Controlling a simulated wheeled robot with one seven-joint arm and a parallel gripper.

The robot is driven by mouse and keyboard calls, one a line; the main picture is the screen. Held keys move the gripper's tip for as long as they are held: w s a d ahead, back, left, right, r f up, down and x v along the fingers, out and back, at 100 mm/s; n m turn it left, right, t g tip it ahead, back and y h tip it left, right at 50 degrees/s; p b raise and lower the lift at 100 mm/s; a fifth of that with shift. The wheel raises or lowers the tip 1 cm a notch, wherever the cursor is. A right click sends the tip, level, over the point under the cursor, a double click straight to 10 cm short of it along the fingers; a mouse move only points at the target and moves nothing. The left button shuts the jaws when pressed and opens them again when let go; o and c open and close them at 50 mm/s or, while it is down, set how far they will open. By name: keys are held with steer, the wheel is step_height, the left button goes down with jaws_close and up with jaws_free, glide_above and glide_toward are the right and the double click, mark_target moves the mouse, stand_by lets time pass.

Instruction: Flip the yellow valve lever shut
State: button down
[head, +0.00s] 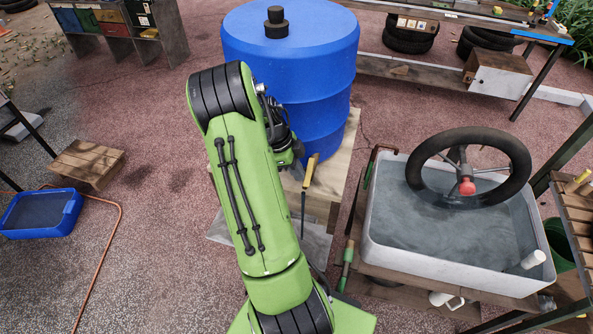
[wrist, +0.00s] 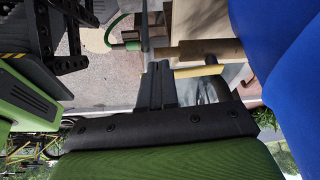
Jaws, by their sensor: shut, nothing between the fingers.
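The yellow valve lever (head: 310,171) shows as a narrow strip in front of the foot of the blue barrel (head: 290,45). In the wrist view the lever (wrist: 200,71) lies roughly level across the picture, just below a brownish pipe (wrist: 200,49). The dark fingers of my gripper (wrist: 158,68) are shut together and empty. Their tips are just left of the lever's left end there; I cannot tell whether they touch it. In the head view my green arm hides much of the gripper, which is beside the barrel and left of the lever.
The barrel stands on a wooden stand (head: 349,143). To the right is a grey tub (head: 450,262) of water with a black steering wheel (head: 418,165) over it. A wooden crate (head: 87,163) and a blue tray (head: 70,225) are at left.

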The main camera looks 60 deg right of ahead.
steer(key=shift+s+n+h+b, duration=0.3)
steer(key=shift+s+n+b, duration=0.1)
steer(key=shift+n+b, duration=0.2)
steer(key=s+n+b, duration=0.1)
steer(key=s+n+h+b, duration=0.1)
steer(key=n, duration=0.1)
steer(key=shift+f+t+b, duration=0.2)
steer(key=shift+t+b, duration=0.2)
steer(key=s+d+n+t+h+b, duration=0.1)
steer(key=s+d+n+t+b, duration=0.2)
steer(key=n, duration=0.8)
steer(key=shift+s+d+r+t+h+b, duration=0.15)
steer(key=shift+s+d+t+h+b, duration=0.15)
steer(key=shift+s+d+b, duration=1.1)
steer(key=shift+w+a, duration=0.1)
steer(key=shift+a, duration=0.2)
steer(key=shift+w, duration=0.1)
